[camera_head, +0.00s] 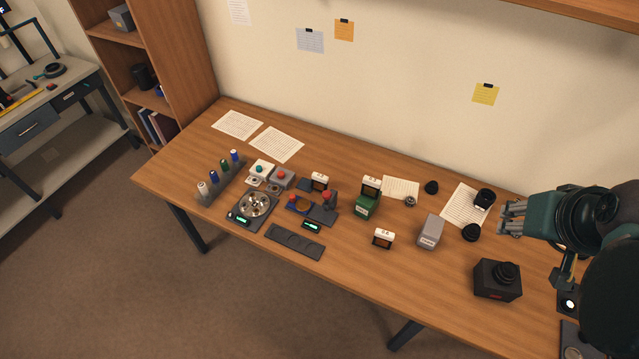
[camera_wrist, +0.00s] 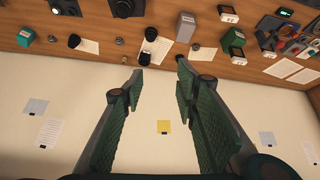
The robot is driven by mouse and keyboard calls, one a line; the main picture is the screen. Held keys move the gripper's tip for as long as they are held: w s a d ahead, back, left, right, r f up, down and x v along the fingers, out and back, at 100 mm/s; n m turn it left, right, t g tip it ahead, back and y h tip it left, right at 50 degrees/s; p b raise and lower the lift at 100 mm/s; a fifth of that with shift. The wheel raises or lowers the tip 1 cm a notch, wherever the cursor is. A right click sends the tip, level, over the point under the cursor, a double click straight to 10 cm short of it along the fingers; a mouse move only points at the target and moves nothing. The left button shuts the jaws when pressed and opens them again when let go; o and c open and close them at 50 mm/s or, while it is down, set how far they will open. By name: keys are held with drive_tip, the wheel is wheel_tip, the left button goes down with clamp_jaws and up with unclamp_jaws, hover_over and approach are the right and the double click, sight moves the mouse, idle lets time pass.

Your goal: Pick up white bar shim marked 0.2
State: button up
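The wrist view shows the front one (camera_wrist: 228,12) and the one at the green box (camera_wrist: 237,53) beyond my fingers. My gripper (camera_head: 508,217) is open and empty at the right, above the table and apart from all three.
A grey box (camera_head: 430,233), a black box with a lens (camera_head: 497,283) and black lens parts (camera_head: 471,232) stand between my gripper and the pieces or near it. A dark tray (camera_head: 294,243), a round metal device (camera_head: 254,204) and bottles (camera_head: 214,177) are at left. The front middle is clear.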

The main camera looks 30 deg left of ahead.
drive_tip(key=w+a+f+n+g+b, duration=0.15)
drive_tip(key=w+a+n, duration=0.35)
drive_tip(key=w+a, duration=0.7)
drive_tip(key=n+g+b, duration=0.2)
drive_tip(key=n+g, duration=0.3)
drive_tip(key=n, duration=0.7)
hover_over(318, 176)
drive_tip(key=f, duration=3)
drive_tip(key=shift+w+d+f, duration=0.15)
drive_tip(key=shift+d, duration=0.05)
drive_tip(key=shift+a+f, duration=0.25)
drive_tip(key=shift+f, duration=1.3)
drive_tip(key=shift+f, duration=0.15)
